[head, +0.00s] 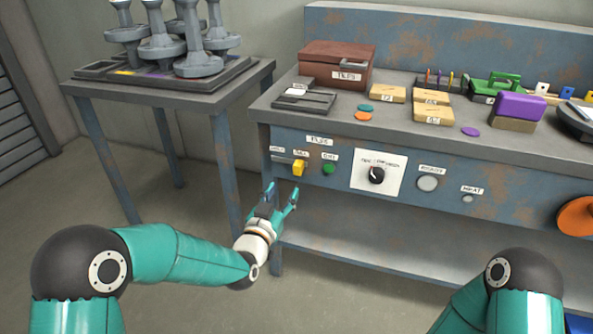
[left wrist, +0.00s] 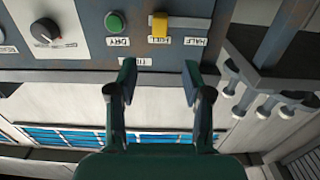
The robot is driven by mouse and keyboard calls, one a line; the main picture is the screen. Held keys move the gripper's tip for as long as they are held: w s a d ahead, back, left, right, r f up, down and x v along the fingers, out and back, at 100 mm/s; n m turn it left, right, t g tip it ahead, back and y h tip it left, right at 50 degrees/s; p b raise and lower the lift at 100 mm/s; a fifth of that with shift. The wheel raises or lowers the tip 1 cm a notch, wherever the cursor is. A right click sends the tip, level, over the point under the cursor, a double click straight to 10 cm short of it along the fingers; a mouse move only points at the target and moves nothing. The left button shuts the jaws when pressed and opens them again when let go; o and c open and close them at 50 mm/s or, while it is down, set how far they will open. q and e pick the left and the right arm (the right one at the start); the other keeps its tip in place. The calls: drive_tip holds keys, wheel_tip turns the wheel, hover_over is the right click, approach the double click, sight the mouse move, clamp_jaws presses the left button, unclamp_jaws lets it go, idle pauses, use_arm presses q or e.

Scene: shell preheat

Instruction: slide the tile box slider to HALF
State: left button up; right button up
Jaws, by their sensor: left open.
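The yellow tile box slider knob (head: 298,167) sits on the blue bench front at the FULL end of its short track, below the FULL label (head: 300,153). The HALF label (head: 277,149) is to its left. The left wrist view is upside down; there the yellow knob (left wrist: 160,26) is beside FULL, with HALF (left wrist: 196,41) to the right. My left gripper (head: 282,192) is open and empty, just below and in front of the knob, apart from it. In the left wrist view its fingers (left wrist: 159,75) point toward the knob, which lies between their lines. My right gripper is out of view.
A green button (head: 329,168) is just right of the slider, then a black dial (head: 376,175) and a grey button (head: 428,183). A side table (head: 170,95) with grey parts stands at the left. The space before the slider is free.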

sight(296, 168)
use_arm(q)
drive_tip(key=b+x, duration=0.1)
drive_tip(key=x, duration=1)
drive_tip(key=shift+w+d+f, duration=0.1)
drive_tip(key=shift+w+d, duration=0.05)
drive_tip(key=shift+w, duration=0.15)
drive_tip(key=shift+c, duration=0.3)
clamp_jaws()
